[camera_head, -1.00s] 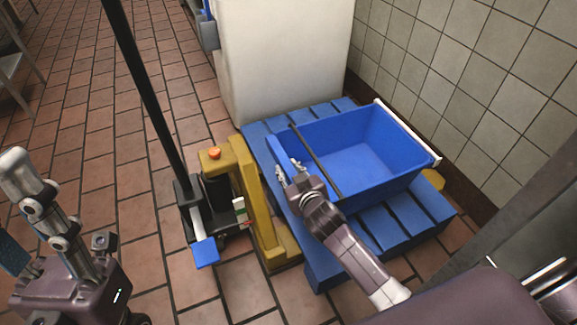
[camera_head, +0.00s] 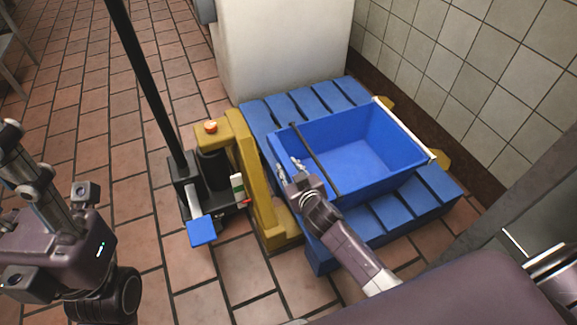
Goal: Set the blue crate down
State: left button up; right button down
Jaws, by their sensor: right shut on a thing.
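The blue crate (camera_head: 360,157) is empty and open at the top, over the blue pallet (camera_head: 416,206). A white bar runs along its right rim and a dark bar along its left side. I cannot tell whether its bottom touches the slats. My right gripper (camera_head: 291,172) is shut on the crate's left rim, and its forearm comes in from the lower right. The crate's lower left side is partly hidden by this arm. Links of my left arm show at the left edge, but its gripper fingers do not show.
A yellow pallet jack (camera_head: 247,165) with a black upright handle (camera_head: 141,78) stands left of the pallet. A white block (camera_head: 283,50) is behind it, and a tiled wall (camera_head: 460,75) is at the right. The tiled floor (camera_head: 105,115) at the left is open.

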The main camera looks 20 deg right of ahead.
jog(key=c, duration=2)
grip_release()
jog(key=shift+c, duration=0.2)
jog(key=o, duration=0.4)
jog(key=shift+o, duration=0.2)
